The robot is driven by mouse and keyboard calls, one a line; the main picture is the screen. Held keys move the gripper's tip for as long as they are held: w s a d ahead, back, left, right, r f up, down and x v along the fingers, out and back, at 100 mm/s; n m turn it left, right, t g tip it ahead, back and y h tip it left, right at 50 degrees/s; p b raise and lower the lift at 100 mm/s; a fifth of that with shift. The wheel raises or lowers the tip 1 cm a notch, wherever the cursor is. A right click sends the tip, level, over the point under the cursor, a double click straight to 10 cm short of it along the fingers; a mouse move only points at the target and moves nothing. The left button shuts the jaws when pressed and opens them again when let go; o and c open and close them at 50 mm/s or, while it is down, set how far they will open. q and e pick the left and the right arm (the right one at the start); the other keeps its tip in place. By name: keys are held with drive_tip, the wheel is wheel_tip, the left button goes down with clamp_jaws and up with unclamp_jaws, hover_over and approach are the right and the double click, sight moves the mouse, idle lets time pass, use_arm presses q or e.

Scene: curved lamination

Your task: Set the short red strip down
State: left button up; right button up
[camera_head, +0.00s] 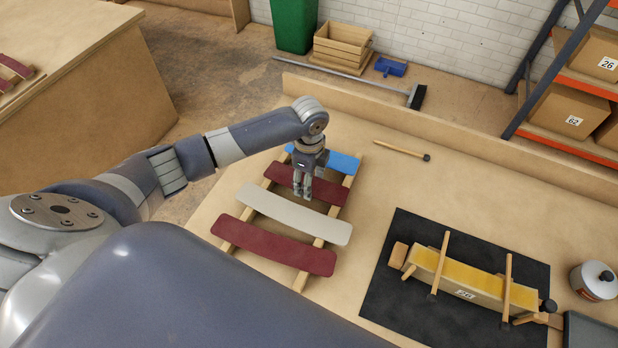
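Two dark red strips lie across a wooden rack (228,247) on the table. The upper red strip (281,176), the shorter-looking one, lies between a blue strip (343,161) and a white strip (293,213). The other red strip (273,246) lies at the near end. My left gripper (303,197) points down at the middle of the upper red strip and hides part of it. Its two fingers stand close together over the strip's near edge; whether they grip it cannot be told. My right gripper is not in view.
A clamped wooden form (462,278) with a yellow top sits on a black mat (398,245) at right. A brush or mallet (401,150) lies behind the rack. A low board (440,125) edges the table's back.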

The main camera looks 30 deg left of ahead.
use_arm(q)
drive_tip(key=o, duration=0.3)
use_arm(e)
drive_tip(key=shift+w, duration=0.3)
use_arm(q)
drive_tip(key=shift+r, duration=0.1)
wheel_tip(320, 180, up, 12)
drive_tip(key=b, duration=0.1)
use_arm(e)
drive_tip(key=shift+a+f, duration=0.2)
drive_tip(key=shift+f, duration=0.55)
